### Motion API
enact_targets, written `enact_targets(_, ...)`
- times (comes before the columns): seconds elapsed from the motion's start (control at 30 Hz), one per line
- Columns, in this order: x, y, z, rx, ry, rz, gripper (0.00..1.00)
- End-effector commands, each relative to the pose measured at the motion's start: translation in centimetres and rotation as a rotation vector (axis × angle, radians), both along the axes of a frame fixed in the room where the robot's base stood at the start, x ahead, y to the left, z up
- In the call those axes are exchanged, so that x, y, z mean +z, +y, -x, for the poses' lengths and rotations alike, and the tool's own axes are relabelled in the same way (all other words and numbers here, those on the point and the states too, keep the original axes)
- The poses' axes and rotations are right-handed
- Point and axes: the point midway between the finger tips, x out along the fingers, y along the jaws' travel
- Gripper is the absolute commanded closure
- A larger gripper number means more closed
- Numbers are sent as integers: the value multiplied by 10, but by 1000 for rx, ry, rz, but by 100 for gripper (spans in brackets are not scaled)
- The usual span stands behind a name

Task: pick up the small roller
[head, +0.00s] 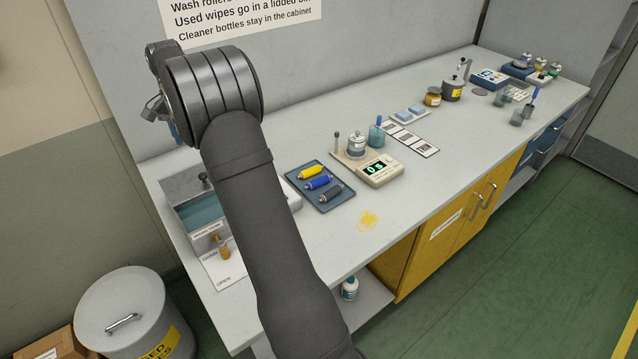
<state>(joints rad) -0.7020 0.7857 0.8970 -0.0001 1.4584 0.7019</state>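Three small rollers lie side by side on a blue tray (337,206) near the middle of the bench: a yellow one (312,172), a blue one (319,182) and a dark grey one (331,193). They look similar in size, so I cannot tell which one is meant by the small roller. My gripper (154,108) is at the upper left, above the back left end of the bench and well away from the tray. It is mostly hidden behind my wrist, so its opening does not show.
A yellow smear (367,220) marks the bench. My arm covers part of the bench.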

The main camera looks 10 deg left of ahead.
Motion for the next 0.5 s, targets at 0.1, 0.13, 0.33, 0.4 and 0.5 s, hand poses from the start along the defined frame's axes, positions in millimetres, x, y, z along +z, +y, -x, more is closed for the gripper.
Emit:
enact_targets(0.1, 0, 0, 0, 0, 0, 0, 50)
enact_targets(0.13, 0, 0, 0, 0, 0, 0, 50)
enact_targets(0.33, -6, -21, -10, -83, -26, 23, 50)
enact_targets(0.4, -14, -46, -20, -186, -60, 53, 50)
enact_targets(0.5, -28, -96, -36, -379, -132, 101, 50)
